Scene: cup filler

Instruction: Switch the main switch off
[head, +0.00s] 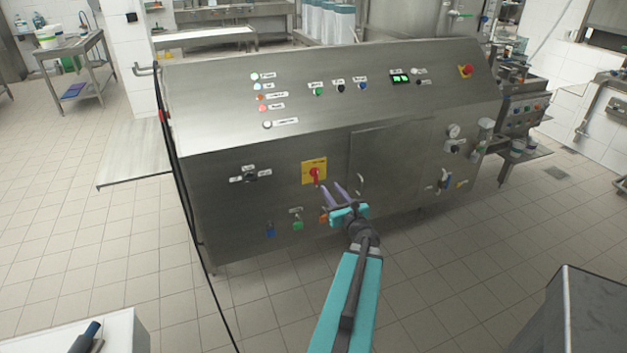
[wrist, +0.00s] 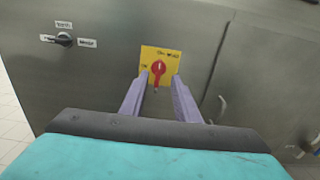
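The main switch is a red rotary handle (head: 314,175) on a yellow plate (head: 308,165), on the lower front of the steel cup filler (head: 340,120). In the wrist view the red handle (wrist: 158,70) points downward on its yellow plate (wrist: 172,58). My gripper (head: 334,188) is open, its two purple fingers reaching toward the panel. In the wrist view the fingers (wrist: 159,79) stand apart on either side of the handle, with nothing held. I cannot tell whether the fingertips touch the handle or the plate.
A black selector knob (head: 250,176) sits left of the switch. Blue (head: 270,231) and green (head: 297,224) buttons sit below it. A door handle (head: 360,183) and a gauge (head: 454,131) lie to the right. A dark cable hangs at the machine's left edge. The tiled floor in front is clear.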

